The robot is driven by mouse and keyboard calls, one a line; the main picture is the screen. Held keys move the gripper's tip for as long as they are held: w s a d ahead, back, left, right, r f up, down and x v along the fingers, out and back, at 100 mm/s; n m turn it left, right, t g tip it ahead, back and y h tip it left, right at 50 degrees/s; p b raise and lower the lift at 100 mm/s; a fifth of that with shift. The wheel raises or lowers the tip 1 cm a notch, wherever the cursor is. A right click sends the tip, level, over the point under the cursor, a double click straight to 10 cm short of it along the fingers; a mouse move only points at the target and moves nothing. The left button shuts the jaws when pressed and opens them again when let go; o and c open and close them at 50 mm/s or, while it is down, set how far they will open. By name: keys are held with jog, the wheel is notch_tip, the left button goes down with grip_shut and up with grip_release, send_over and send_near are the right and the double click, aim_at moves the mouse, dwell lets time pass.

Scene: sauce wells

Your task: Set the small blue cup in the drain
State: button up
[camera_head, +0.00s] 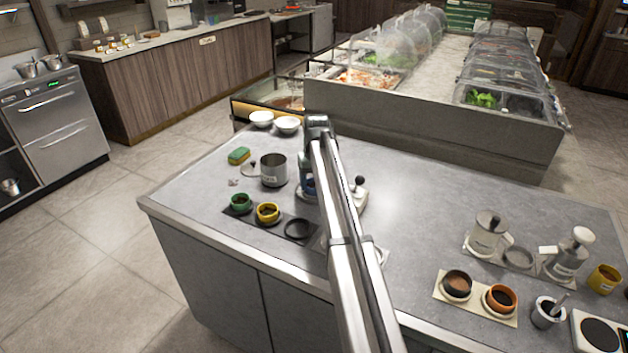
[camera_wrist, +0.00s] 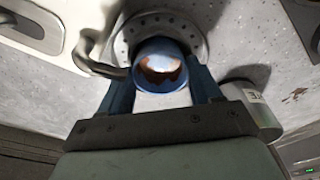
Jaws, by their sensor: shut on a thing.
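The small blue cup (camera_wrist: 160,66) is between the two fingers of my gripper (camera_wrist: 162,82) in the wrist view. My gripper is shut on it. The cup's mouth faces the camera, and a brown and pale patch shows inside. The drain (camera_wrist: 196,30), a round grey metal plate with small holes, shows behind the cup and is partly covered by it. I cannot tell whether the cup touches the drain. In the head view my arm hides most of this spot, and only a bit of blue shows beside it.
Green (camera_head: 241,202) and yellow (camera_head: 267,212) cups sit on a dark tray in front. A curved metal spout (camera_wrist: 95,55) is beside the drain. White bowls (camera_head: 287,124) and a sponge (camera_head: 239,155) are farther back.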

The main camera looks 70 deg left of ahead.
jog(key=shift+f, duration=0.1)
jog(key=o, duration=1.1)
notch_tip(320, 180, up, 8)
jog(key=shift+r, duration=0.1)
dwell(0.4)
jog(key=shift+w, duration=0.1)
dwell(0.3)
